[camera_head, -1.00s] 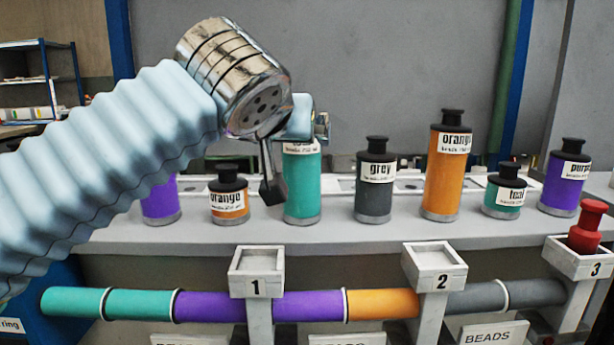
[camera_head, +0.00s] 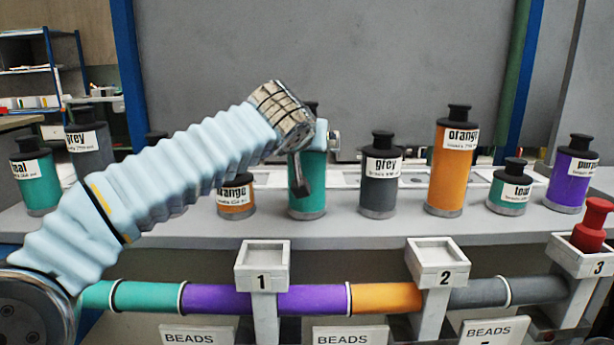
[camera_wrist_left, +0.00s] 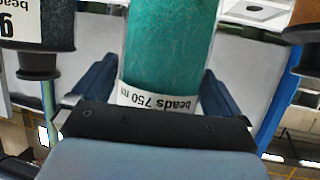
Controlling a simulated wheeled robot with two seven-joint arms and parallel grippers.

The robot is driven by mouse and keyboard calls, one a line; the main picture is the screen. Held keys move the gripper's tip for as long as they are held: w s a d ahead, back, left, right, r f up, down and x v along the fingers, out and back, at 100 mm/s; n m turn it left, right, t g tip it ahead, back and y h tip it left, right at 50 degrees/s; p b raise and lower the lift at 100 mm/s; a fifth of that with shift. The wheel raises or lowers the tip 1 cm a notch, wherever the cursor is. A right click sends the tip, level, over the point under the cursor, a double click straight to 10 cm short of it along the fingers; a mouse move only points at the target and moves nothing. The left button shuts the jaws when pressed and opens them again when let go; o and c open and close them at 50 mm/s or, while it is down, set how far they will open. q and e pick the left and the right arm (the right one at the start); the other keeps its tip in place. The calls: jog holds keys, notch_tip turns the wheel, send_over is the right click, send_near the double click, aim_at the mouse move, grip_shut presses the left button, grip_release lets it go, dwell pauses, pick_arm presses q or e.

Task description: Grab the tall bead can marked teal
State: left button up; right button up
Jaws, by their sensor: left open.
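The tall can with teal beads (camera_head: 308,198) stands upright on the grey shelf, left of the grey can. My arm hides its label in the head view; the left wrist view shows its teal body (camera_wrist_left: 165,45) upside down with a label reading "beads 750 ml". My left gripper (camera_head: 300,178) is at this can. In the left wrist view its open dark blue fingers (camera_wrist_left: 148,92) lie on either side of the can, with gaps visible. A short teal can (camera_head: 508,192) stands farther right, and another teal can (camera_head: 40,185) at the far left.
A grey can (camera_head: 379,185) and a tall orange can (camera_head: 450,185) stand right of the tall teal can, a short orange can (camera_head: 236,198) close on its left. A purple can (camera_head: 570,180) is farther right. Numbered stands and a coloured pipe run along the front.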

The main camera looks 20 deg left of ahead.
pick_arm(q)
jog(key=c, duration=1.5)
